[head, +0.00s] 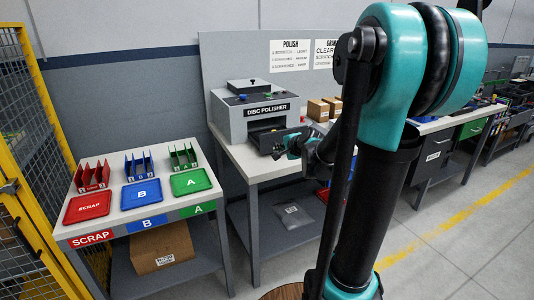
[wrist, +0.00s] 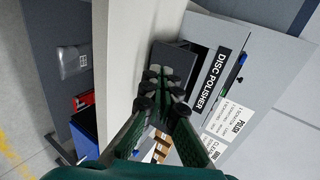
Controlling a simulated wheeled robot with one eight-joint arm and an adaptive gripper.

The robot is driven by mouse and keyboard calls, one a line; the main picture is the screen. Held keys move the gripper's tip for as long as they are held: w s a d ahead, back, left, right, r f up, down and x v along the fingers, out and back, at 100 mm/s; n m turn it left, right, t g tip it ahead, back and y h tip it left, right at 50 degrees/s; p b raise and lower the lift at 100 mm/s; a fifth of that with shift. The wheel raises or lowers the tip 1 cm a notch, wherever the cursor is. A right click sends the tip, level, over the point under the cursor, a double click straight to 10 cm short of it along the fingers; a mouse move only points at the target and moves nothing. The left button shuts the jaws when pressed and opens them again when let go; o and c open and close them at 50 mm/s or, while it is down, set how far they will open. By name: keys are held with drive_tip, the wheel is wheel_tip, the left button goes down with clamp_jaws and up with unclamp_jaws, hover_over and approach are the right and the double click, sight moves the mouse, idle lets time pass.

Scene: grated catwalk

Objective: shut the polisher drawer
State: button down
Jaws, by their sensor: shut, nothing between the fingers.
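The grey disc polisher (head: 237,124) stands on the white bench, with a "DISC POLISHER" label above a dark slot. Its dark grey drawer (head: 268,144) sticks out from the front, below the slot. In the wrist view the picture is turned; the drawer (wrist: 176,57) juts out from the polisher (wrist: 245,62), with a dark opening beside it. My gripper (head: 288,145) is at the drawer's front. In the wrist view my gripper (wrist: 162,80) is shut and empty, its fingertips overlapping the drawer front. I cannot tell whether they touch it.
Small cardboard boxes (head: 318,110) stand right of the polisher. A left table (head: 109,217) carries red, blue and green trays and racks. A yellow mesh fence (head: 42,90) is at far left. A grey packet (head: 291,209) lies on the lower shelf. Open floor lies at right.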

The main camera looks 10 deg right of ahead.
approach(262, 148)
drive_tip(key=x, duration=0.5)
drive_tip(key=shift+a+f, duration=0.1)
drive_tip(key=shift+f, duration=0.25)
drive_tip(key=shift+w+a, duration=0.15)
drive_tip(key=shift+w, duration=0.4)
drive_tip(key=w+a, duration=0.1)
drive_tip(key=w, duration=0.4)
drive_tip(key=w+a, duration=0.2)
drive_tip(key=w, duration=0.4)
drive_tip(key=w+a, duration=0.2)
drive_tip(key=w, duration=0.3)
drive_tip(key=shift+w+a+r, duration=0.1)
drive_tip(key=shift+w+a, duration=0.15)
drive_tip(key=shift+w, duration=0.1)
